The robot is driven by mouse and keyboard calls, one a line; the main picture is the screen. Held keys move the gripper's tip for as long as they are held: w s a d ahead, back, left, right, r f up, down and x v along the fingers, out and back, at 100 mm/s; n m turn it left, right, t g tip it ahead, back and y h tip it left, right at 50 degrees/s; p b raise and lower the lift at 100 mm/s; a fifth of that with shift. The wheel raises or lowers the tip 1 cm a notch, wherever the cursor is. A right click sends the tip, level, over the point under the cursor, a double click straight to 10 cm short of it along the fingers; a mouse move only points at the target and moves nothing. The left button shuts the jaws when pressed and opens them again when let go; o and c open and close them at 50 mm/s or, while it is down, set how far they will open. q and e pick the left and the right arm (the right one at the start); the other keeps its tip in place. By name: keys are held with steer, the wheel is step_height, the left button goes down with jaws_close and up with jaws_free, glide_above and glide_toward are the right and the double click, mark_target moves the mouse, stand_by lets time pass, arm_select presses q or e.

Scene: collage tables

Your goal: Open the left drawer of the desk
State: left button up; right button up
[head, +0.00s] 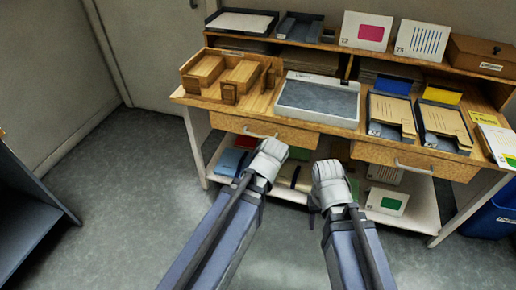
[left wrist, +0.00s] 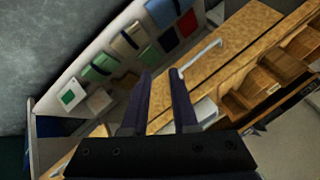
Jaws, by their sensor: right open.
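The desk (head: 340,134) stands ahead with a wooden top. Its left drawer (head: 300,136) looks closed, with a pale bar handle (head: 262,134) on the front. In the left wrist view the handle (left wrist: 200,57) lies just beyond and to the right of the fingertips. My left gripper (head: 271,150) is in front of the left drawer, below its handle; its two fingers (left wrist: 162,76) stand apart with nothing between them. My right gripper (head: 328,168) is open, in front of the gap between the drawers; its fingertips are hard to make out.
The right drawer (head: 428,164) has its own handle. Trays, a wooden organizer (head: 228,76) and boxes cover the desk top. A lower shelf (head: 420,212) holds colored items. A blue bin (head: 490,218) stands at right, a dark cabinet (head: 25,215) at left. The floor in front is clear.

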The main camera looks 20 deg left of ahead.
arm_select(q)
steer(key=w+a+f+m+t+h+b, duration=0.2)
steer(key=w+a+f+m+t+b, duration=0.7)
steer(key=b, duration=2.1)
step_height(320, 180, down, 2)
steer(key=w+m+t, duration=0.2)
steer(key=m+t, duration=0.1)
steer(key=shift+w+f+t+h, duration=0.2)
steer(key=shift+t+h, duration=0.1)
steer(key=shift+h, duration=0.1)
steer(key=shift+w+r, duration=0.1)
steer(key=shift+r, duration=0.05)
steer(key=w, duration=0.2)
steer(key=w+r+p, duration=0.1)
steer(key=w, duration=0.4)
steer(key=shift+w+d+r+p, duration=0.1)
steer(key=shift+w+r+p, duration=0.15)
steer(key=shift+p, duration=0.1)
jaws_close()
